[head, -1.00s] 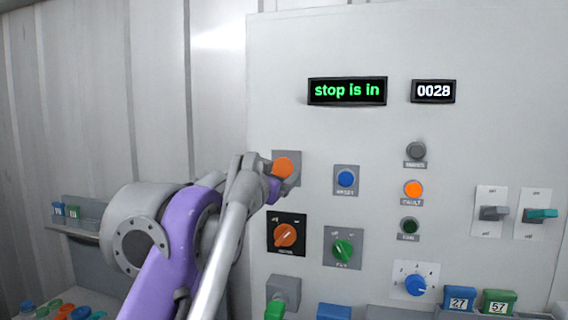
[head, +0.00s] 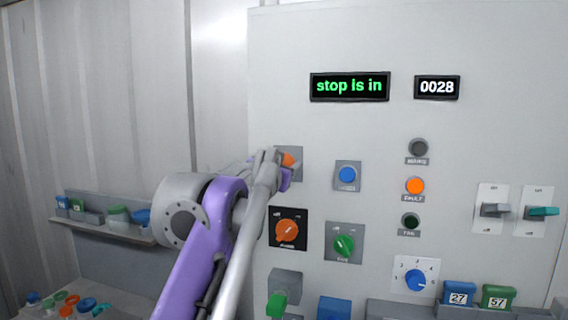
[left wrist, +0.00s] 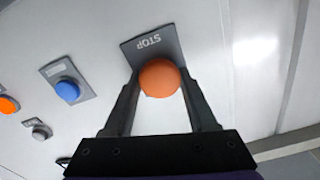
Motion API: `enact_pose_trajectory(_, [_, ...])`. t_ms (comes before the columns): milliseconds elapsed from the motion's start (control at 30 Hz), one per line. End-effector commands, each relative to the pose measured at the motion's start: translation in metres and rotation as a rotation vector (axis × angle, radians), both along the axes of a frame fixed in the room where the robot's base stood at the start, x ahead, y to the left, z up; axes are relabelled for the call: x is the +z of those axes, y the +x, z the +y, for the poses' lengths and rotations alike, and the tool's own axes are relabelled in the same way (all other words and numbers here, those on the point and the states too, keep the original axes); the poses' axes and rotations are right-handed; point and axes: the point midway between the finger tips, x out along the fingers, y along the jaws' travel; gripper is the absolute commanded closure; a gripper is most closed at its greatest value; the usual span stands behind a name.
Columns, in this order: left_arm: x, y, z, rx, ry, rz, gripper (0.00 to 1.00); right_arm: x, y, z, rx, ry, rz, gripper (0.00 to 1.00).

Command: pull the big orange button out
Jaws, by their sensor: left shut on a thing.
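The big orange button (head: 288,159) sits on a grey plate on the white panel, mostly hidden behind my left gripper in the head view. In the left wrist view the orange button (left wrist: 159,78) shows as a round cap below the word STOP on its plate (left wrist: 152,46). My left gripper (left wrist: 157,88) is shut on the button, one finger on each side of it. The green display (head: 350,86) reads "stop is in". My right gripper is not in view.
A blue button (head: 347,175) is right of the orange one. An orange rotary knob (head: 287,230) is just below, with a green knob (head: 343,245) beside it. Lamps and switches are further right. A shelf (head: 105,230) with small containers is at the left.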

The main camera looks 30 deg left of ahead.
Motion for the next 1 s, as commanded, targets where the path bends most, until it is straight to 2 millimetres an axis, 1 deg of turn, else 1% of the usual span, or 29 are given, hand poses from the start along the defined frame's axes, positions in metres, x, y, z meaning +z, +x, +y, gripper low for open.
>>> enact_pose_trajectory(33, [0.0,0.0,0.0,0.0,0.0,0.0,0.75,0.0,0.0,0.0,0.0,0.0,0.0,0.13])
enact_pose_trajectory(167, [0.0,0.0,0.0,0.0,0.0,0.0,0.98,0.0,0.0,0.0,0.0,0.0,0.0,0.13])
enact_pose_trajectory(200, [0.0,0.0,0.0,0.0,0.0,0.0,1.0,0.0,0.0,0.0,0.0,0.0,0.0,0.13])
enact_pose_trajectory(467, [0.0,-0.001,0.0,0.0,0.0,0.0,1.0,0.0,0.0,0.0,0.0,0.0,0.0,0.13])
enact_pose_trajectory(600, [-0.001,-0.012,-0.003,0.001,0.001,0.002,1.0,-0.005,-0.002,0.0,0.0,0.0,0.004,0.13])
enact_pose_trajectory(833, [0.0,-0.012,-0.003,0.001,0.0,0.003,1.0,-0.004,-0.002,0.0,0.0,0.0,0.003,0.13])
enact_pose_trajectory(867, [0.0,-0.012,-0.003,0.001,0.0,0.003,0.38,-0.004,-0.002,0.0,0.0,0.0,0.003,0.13])
enact_pose_trajectory(1000, [0.0,-0.012,-0.003,0.001,0.001,0.002,0.13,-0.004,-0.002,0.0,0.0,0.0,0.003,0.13])
